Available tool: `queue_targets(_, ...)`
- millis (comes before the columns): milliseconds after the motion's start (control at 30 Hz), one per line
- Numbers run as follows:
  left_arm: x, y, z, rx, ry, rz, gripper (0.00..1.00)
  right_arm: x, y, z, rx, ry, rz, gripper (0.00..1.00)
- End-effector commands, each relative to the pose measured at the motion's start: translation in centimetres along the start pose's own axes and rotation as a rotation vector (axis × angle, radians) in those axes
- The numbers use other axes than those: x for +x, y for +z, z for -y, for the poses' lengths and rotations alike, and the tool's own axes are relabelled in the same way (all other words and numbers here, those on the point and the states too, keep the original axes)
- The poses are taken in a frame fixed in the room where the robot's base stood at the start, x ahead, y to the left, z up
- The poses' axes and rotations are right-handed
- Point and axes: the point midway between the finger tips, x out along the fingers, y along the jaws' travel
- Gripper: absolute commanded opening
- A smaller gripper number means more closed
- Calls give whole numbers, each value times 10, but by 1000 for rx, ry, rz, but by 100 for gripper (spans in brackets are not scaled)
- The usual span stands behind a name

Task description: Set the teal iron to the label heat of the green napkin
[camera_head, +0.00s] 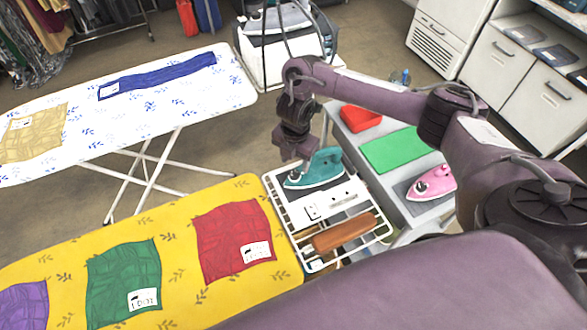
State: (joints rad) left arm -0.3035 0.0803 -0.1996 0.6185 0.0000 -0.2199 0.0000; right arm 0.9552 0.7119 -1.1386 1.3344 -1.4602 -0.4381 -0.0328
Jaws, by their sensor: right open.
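The teal iron (318,168) rests on a white wire rack at the end of the yellow ironing board. Its dial is too small to read. My right gripper (299,152) is open and empty, pointing down beside the iron's left, rear part; I cannot tell whether it touches. The green napkin (122,272) lies flat on the yellow board between a purple and a red napkin. Its white label (143,299) faces up at its lower right, with small marks I cannot read surely. My left gripper is not in view.
The wire rack (286,215) also holds a white panel (336,198) and a brown wooden block (344,232). The white board (165,112) stands behind.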

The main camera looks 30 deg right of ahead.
Motion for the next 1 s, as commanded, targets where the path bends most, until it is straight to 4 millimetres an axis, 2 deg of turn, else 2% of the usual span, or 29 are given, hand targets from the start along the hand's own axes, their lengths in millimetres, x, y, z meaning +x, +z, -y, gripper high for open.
queue_targets(33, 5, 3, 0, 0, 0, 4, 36, 13, -1, 0, 0, -2, -3, 49)
queue_targets(100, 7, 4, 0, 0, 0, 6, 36, 24, -1, 0, 0, -1, -2, 49)
queue_targets(300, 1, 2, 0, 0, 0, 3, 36, 43, -1, -1, -1, 1, 0, 49)
queue_targets(667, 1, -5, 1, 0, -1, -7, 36, 49, 0, -1, -1, 3, 1, 48)
queue_targets(1000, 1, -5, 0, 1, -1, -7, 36, 49, 0, -1, -1, 3, 1, 5)
